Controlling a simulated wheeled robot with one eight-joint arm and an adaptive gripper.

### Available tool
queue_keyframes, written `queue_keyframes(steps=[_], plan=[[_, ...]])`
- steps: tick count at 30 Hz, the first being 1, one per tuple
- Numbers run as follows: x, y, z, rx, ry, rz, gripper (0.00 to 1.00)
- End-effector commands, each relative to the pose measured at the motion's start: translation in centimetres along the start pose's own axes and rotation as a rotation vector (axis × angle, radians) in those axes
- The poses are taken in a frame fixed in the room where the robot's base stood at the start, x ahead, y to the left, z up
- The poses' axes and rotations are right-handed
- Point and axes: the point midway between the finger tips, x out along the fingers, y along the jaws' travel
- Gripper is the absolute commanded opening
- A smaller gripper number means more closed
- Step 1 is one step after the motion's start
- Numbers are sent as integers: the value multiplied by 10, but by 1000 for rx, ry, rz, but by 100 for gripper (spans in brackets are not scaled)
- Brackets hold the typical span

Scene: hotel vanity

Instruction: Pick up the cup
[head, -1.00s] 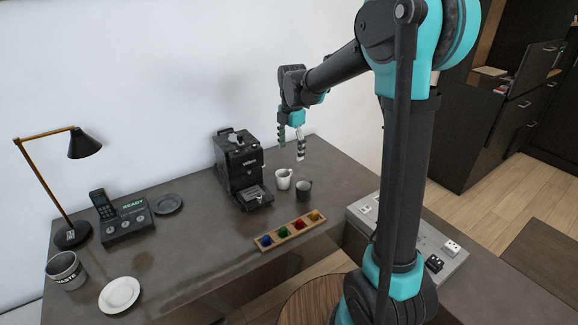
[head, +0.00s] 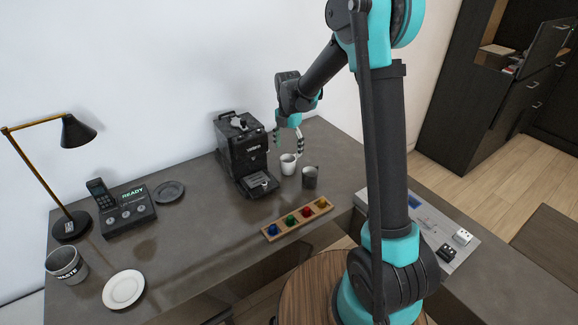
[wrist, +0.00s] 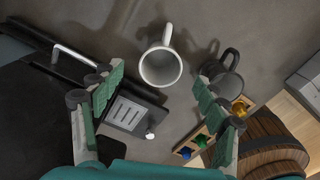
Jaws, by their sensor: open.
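A white cup (head: 288,165) with a handle stands upright on the dark vanity, right of the coffee machine. It also shows in the wrist view (wrist: 160,68), its open mouth facing the camera and its handle toward the top. A dark grey cup (head: 310,178) stands close to its right, and shows at right in the wrist view (wrist: 226,84), partly behind a finger. My gripper (head: 289,143) is open and empty, pointing down just above the white cup. In the wrist view its fingers (wrist: 160,98) are spread to either side of the white cup's lower edge.
The black coffee machine (head: 241,150) stands close to the left of the gripper. A wooden holder (head: 298,220) with colored capsules lies in front of the cups. A phone dock (head: 128,212), lamp (head: 72,226), plate (head: 123,289) and waste bin (head: 66,265) are farther left.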

Motion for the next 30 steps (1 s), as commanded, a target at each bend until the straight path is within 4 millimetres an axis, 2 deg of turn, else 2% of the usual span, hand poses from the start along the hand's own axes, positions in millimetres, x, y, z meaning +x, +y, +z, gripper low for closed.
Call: queue_keyframes(steps=[7, 16, 25, 26, 30], plan=[[17, 0, 1, 1, 0, 0, 74], [56, -1, 2, 0, 0, 0, 74], [62, -1, 2, 0, 0, 0, 74], [62, -1, 2, 0, 0, 0, 73], [62, -1, 2, 0, 0, 0, 56]])
